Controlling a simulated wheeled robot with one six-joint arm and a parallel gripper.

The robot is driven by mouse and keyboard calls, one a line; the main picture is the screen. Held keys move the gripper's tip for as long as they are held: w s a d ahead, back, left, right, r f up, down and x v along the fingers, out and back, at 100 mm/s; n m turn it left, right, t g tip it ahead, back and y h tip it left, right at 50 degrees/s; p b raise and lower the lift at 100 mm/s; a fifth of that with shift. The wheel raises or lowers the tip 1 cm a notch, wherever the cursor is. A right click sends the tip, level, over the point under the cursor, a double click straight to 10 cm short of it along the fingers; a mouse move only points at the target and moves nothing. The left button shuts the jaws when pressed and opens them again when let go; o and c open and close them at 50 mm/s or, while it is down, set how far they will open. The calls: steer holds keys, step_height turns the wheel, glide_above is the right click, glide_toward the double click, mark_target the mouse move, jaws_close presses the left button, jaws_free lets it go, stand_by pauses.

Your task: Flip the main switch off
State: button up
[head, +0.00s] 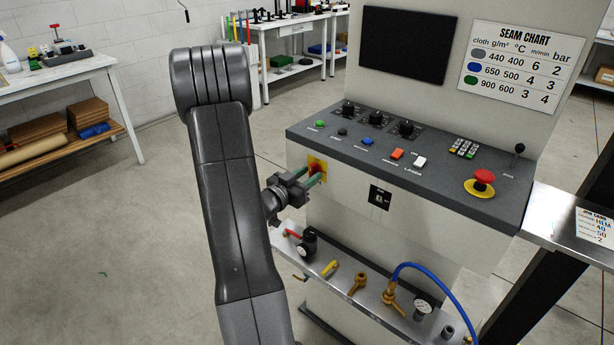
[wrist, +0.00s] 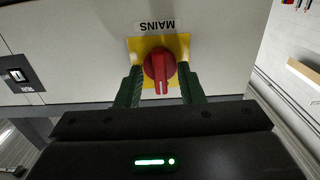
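The main switch is a red rotary knob (wrist: 160,68) on a yellow plate (wrist: 183,43), under a label reading MAINS (wrist: 156,26) that appears upside down in the wrist view. The knob's raised handle points down in that view, toward my gripper. My gripper (wrist: 161,80) is open, with one green finger on each side of the knob and gaps still visible beside the handle. In the head view the yellow plate (head: 317,162) is on the left of the console front, and my gripper (head: 314,176) reaches it from the left, hiding most of the knob.
The console top (head: 340,138) carries buttons, dials and a red emergency stop (head: 484,178). A black counter panel (head: 380,197) is right of the switch. Below, a metal shelf (head: 345,280) holds valves, a gauge and a blue hose (head: 430,272). Open floor lies at left.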

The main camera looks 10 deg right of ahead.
steer(key=v, duration=1.3)
steer(key=shift+s+a+b, duration=0.25)
steer(key=shift+a+b, duration=0.05)
steer(key=shift+w+d, duration=0.1)
steer(key=x, duration=1.3)
steer(key=shift+w+d+p, duration=0.2)
steer(key=shift+d+p, duration=0.05)
steer(key=shift+p, duration=0.05)
steer(key=shift+a, duration=0.1)
